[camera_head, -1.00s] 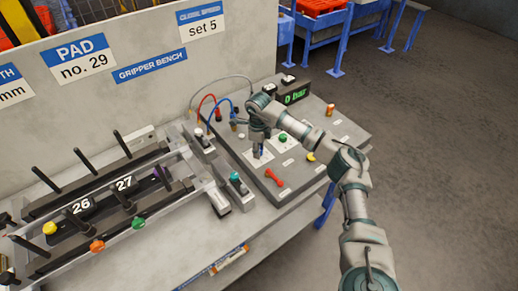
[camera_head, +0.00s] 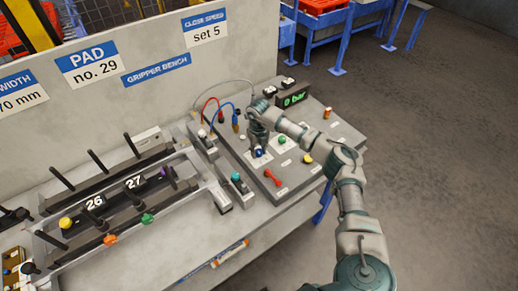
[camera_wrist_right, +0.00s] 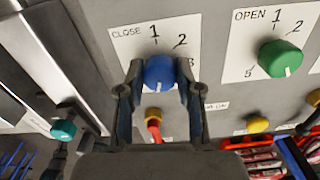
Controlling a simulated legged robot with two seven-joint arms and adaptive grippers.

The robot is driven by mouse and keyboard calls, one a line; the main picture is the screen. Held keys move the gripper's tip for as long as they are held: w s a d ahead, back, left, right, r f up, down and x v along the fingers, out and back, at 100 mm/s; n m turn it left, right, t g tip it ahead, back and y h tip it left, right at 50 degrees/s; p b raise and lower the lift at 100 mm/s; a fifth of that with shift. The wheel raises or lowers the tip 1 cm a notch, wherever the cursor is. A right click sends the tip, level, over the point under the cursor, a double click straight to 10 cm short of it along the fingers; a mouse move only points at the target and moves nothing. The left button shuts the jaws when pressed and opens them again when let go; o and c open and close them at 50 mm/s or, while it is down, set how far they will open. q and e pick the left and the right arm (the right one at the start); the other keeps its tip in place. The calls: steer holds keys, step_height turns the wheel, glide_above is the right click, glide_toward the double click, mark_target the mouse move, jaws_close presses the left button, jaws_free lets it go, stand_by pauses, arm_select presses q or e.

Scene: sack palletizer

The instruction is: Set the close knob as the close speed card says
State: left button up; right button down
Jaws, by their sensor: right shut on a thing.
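The blue close knob (camera_wrist_right: 159,72) sits on a white CLOSE dial plate (camera_wrist_right: 122,40) in the right wrist view. Digits 1 and 2 show, and part of a 3; a finger hides the rest. A white mark shows on the knob's lower part. My right gripper (camera_wrist_right: 160,80) is shut on the knob, one finger on each side. In the head view my right gripper (camera_head: 258,143) reaches down to the knob (camera_head: 259,153). The close speed card (camera_head: 206,28) on the back panel reads "set 5". My left gripper is out of view.
The green open knob (camera_wrist_right: 280,58) is right of the close knob. Hoses rise behind my gripper; a clamp rack stands at left.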

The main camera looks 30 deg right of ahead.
mark_target(259, 150)
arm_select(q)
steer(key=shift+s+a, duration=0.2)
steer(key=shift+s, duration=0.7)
arm_select(e)
steer(key=shift+w+d+r+m, duration=0.1)
steer(key=shift+w+r+m, duration=0.15)
steer(key=shift+m, duration=0.35)
steer(key=c, duration=0.8)
jaws_free()
steer(key=shift+o, duration=0.2)
steer(key=shift+s+f, duration=0.1)
steer(key=shift+f, duration=0.05)
step_height(259, 150, up, 12)
